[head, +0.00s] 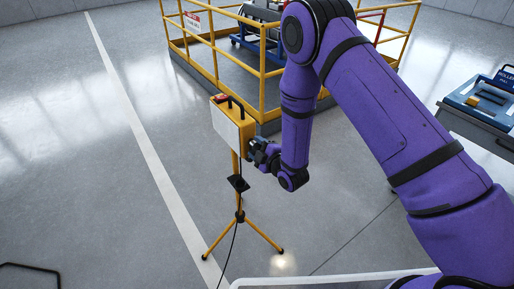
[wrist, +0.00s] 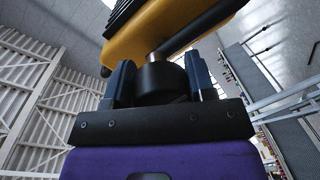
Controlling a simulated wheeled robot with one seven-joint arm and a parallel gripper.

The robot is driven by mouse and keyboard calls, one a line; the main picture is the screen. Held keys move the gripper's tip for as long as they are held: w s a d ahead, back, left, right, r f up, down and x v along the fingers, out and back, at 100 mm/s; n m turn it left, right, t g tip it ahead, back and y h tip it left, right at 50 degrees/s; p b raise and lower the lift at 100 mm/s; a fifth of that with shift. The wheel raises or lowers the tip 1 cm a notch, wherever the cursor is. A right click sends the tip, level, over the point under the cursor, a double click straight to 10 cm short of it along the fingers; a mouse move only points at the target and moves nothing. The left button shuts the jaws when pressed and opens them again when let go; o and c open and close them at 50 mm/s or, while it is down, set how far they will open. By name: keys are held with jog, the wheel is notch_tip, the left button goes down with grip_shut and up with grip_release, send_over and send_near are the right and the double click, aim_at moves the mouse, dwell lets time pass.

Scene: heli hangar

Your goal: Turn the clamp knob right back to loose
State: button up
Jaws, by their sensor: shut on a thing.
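The clamp knob (wrist: 160,80) is a dark round knob in the wrist view, on a short metal shaft under a yellow and black body. My gripper (wrist: 160,84) has one blue-grey finger on each side of the knob and is shut on it. In the head view, my gripper (head: 262,153) reaches the right side of a yellow work lamp (head: 248,130) with a pale front panel. The lamp stands upright on a yellow tripod (head: 240,216). The knob is hidden behind my gripper in the head view.
A yellow railing (head: 262,75) stands behind the lamp. A grey bench (head: 480,125) with a blue tray is at the right. A black cable (head: 229,258) runs down from the lamp to the floor.

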jog(key=n, duration=0.5)
jog(key=shift+s+a, duration=0.1)
jog(key=n+h, duration=0.1)
jog(key=n, duration=0.4)
jog(key=shift+f+t, duration=0.1)
jog(key=shift+t, duration=0.2)
dwell(0.3)
jog(key=o, duration=0.9)
jog(key=v, duration=1)
jog(key=shift+s+d, duration=0.25)
jog(key=shift+s, duration=0.1)
